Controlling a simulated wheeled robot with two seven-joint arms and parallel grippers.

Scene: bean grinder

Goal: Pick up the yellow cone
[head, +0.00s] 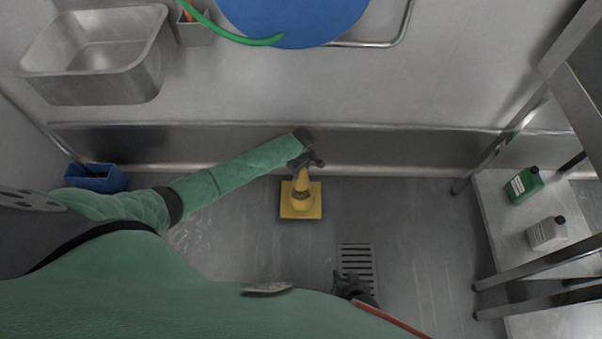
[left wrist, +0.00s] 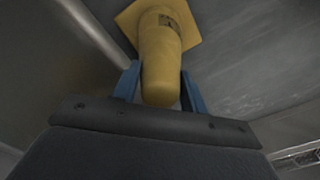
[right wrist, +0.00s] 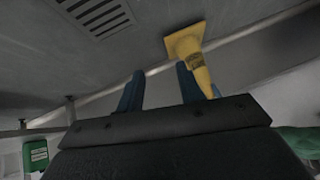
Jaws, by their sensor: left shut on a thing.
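The yellow cone (head: 301,201) has a square base and a dark label band, and it is near the back wall in the head view. My left gripper (head: 305,161) is at its top, and my left arm in a green sleeve reaches in from the left. In the left wrist view the blue fingers (left wrist: 161,88) are shut on the upper part of the cone (left wrist: 160,55), one on each side. My right gripper (head: 352,285) is low in the head view, by the floor drain. In the right wrist view its blue fingers (right wrist: 158,92) stand apart with nothing between them; the cone (right wrist: 190,52) shows beyond.
A floor drain (head: 357,262) lies right of the cone. A metal rack (head: 485,215) at the right holds a green bottle (head: 523,186) and a white bottle (head: 547,234). A steel sink (head: 95,55) is on the wall at upper left, with a blue container (head: 96,178) below.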

